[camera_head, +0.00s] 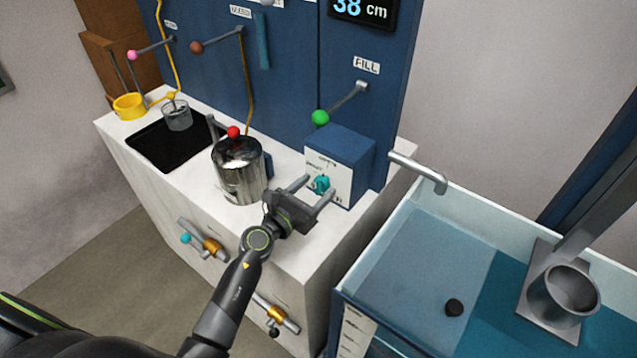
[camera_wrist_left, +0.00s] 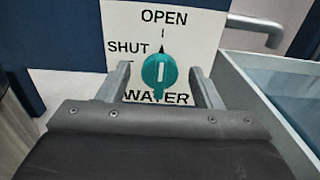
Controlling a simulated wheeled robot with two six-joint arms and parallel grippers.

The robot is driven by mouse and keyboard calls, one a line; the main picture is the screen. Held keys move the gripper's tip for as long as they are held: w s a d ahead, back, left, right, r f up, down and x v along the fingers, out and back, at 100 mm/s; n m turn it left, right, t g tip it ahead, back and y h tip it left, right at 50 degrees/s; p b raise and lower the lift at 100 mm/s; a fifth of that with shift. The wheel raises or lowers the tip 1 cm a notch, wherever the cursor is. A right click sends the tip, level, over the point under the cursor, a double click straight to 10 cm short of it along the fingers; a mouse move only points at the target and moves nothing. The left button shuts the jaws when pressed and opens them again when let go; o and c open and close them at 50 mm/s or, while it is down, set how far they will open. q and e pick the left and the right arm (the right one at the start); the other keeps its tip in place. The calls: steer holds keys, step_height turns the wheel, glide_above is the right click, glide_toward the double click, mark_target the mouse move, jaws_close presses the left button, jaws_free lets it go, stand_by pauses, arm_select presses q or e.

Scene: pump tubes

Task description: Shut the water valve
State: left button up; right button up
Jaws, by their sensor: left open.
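The water valve is a teal knob (camera_head: 321,184) on a white panel (camera_head: 345,180) on the front of a blue box. In the left wrist view the knob (camera_wrist_left: 159,74) has a pale mark pointing up towards OPEN, with SHUT at the upper left and WATER below. My left gripper (camera_head: 316,188) is open, with one finger on each side of the knob. In the left wrist view there are gaps between the fingers (camera_wrist_left: 159,84) and the knob. I cannot tell whether the fingertips reach past it. My right gripper does not show.
A steel pot (camera_head: 238,172) with a red knob stands left of the gripper on the white counter (camera_head: 285,215). A green-tipped FILL lever (camera_head: 340,103) is above the valve box. A glass water tank (camera_head: 425,250) with a spout (camera_head: 420,170) over its edge stands at the right.

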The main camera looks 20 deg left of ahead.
arm_select(q)
steer(key=shift+x, duration=0.95)
steer(key=c, duration=1)
